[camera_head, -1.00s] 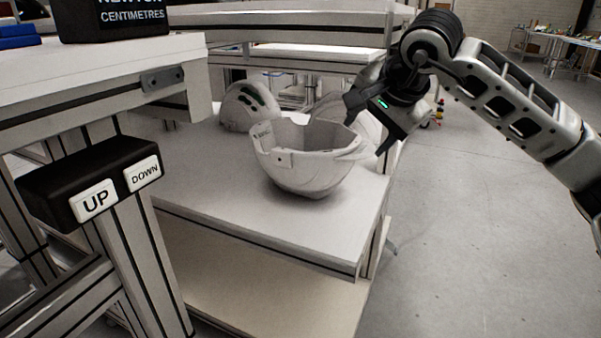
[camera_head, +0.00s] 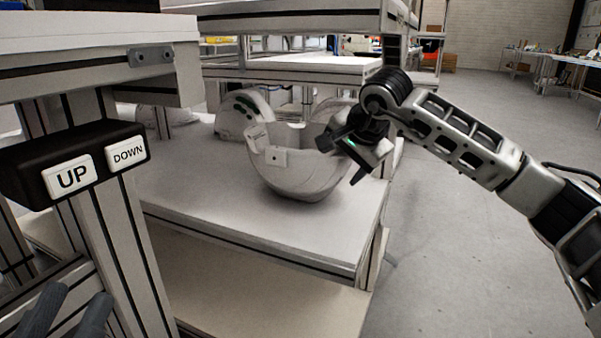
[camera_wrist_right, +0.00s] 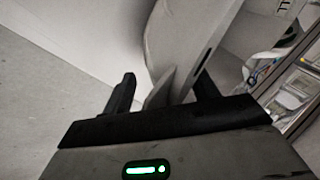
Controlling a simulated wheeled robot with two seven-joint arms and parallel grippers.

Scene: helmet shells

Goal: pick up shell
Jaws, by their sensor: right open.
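A pale grey helmet shell (camera_head: 295,178) sits like an open bowl on the white shelf (camera_head: 215,205) in the head view. My right gripper (camera_head: 338,160) is open at the shell's right side. In the right wrist view the shell's edge (camera_wrist_right: 172,48) runs down between the two black fingers of the right gripper (camera_wrist_right: 165,80); I cannot tell whether they touch it. My left gripper (camera_head: 72,305) shows only as two dark fingers at the bottom left, apart, with nothing seen between them.
Another shell (camera_head: 240,114) stands behind the first on the shelf. An upper shelf (camera_head: 290,68) is above and behind. A black box with UP and DOWN buttons (camera_head: 85,165) hangs under the table (camera_head: 90,60) at the left. The floor (camera_head: 450,260) at the right is clear.

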